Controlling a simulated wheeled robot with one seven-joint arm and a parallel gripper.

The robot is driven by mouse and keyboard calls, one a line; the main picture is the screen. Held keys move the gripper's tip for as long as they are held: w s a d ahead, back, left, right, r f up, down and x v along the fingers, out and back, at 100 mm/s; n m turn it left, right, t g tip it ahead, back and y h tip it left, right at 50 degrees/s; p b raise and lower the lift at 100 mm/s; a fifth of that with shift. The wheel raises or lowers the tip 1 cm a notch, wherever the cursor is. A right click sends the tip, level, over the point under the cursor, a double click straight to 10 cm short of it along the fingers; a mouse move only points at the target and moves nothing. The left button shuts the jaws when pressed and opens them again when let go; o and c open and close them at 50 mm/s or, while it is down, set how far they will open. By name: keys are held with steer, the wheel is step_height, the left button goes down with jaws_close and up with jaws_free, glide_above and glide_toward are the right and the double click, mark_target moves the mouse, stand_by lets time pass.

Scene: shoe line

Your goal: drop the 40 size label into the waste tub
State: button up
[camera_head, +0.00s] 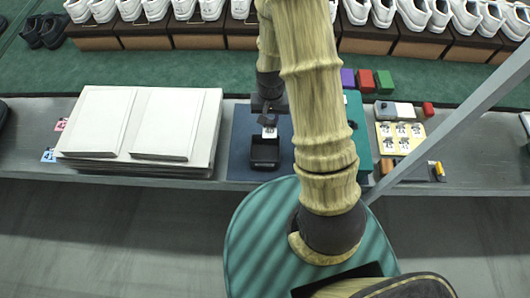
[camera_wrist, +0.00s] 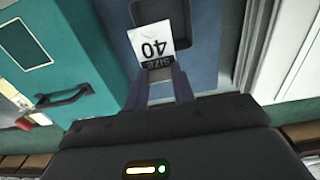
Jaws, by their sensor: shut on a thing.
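My gripper (camera_wrist: 162,76) is shut on the white 40 size label (camera_wrist: 152,42), which reads "40" and "SIZE" upside down in the wrist view. In the head view the label (camera_head: 269,132) shows as a small white piece below my dark gripper (camera_head: 268,122). A small black open tub (camera_head: 265,165) stands on the dark blue mat just in front of the label. In the wrist view part of this tub (camera_wrist: 137,14) shows behind the label. The label appears held above the mat, near the tub's far rim; its exact height is hard to tell.
The blue mat (camera_head: 242,145) lies on a grey bench. White boards (camera_head: 140,120) are stacked at left, with pink and blue tags beside them. A teal case with a dark handle (camera_wrist: 62,97) stands right of the mat in the head view. A yellow card sheet (camera_head: 386,130) lies farther right.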

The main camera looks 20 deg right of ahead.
steer(key=shift+f+b, duration=2.3)
steer(key=shift+f, duration=0.7)
steer(key=o, duration=1)
step_height(320, 180, up, 18)
steer(key=b, duration=0.1)
steer(key=shift+f, duration=0.25)
steer(key=s+r+n+t, duration=0.1)
steer(key=s+n+t, duration=0.1)
steer(key=s, duration=0.7)
steer(key=shift+s+a+r+n+t, duration=0.2)
steer(key=shift+a+n+t, duration=0.1)
steer(key=shift+n, duration=0.5)
